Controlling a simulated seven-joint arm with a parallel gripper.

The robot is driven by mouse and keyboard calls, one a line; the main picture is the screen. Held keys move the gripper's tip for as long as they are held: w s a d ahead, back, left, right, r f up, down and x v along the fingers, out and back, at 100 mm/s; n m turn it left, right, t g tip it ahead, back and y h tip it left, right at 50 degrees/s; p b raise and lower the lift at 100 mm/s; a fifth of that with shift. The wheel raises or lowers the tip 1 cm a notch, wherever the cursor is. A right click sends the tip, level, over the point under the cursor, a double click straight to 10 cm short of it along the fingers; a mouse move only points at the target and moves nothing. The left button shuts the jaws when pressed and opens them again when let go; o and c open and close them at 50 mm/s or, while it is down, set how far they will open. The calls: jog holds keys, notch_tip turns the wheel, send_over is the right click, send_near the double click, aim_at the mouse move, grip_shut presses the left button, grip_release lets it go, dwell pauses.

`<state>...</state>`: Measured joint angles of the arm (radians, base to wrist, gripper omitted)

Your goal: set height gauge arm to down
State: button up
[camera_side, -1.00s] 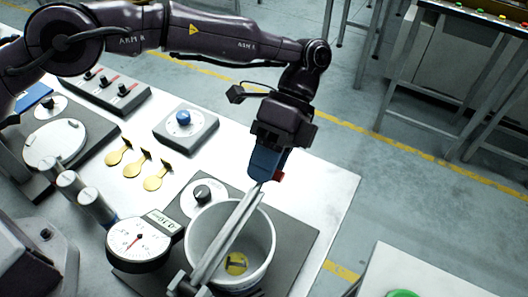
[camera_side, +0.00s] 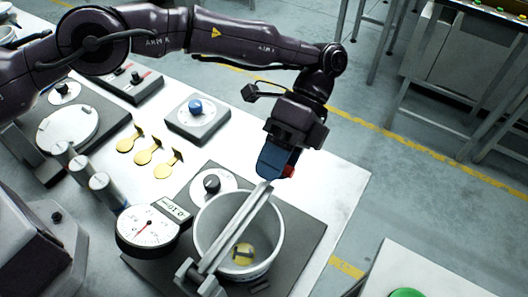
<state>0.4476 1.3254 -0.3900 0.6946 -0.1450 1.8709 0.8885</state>
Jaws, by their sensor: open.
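The height gauge arm is a long grey metal bar (camera_side: 236,226) that slants from a pivot block at the front, across the mouth of a white pot, up to the right. It is raised and tilted. My gripper (camera_side: 275,163) is at the bar's upper end, with its blue fingers pointing down. The jaws are open; one finger largely hides the other. The bar's tip lies just under or against the fingers; I cannot tell whether they touch. A round dial gauge (camera_side: 146,231) with a small display stands left of the pot.
The white pot (camera_side: 212,210) holds a yellow piece (camera_side: 243,253) and stands on a dark plate (camera_side: 305,232). The table edge is close on the right.

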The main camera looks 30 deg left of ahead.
jog(key=shift+w, duration=0.1)
jog(key=shift+r, duration=0.35)
notch_tip(320, 180, up, 3)
jog(key=shift+f, duration=0.2)
jog(key=s+a+r, duration=0.9)
jog(key=s, duration=0.1)
jog(key=shift+s+a+r, duration=0.2)
jog(key=shift+s+r, duration=0.15)
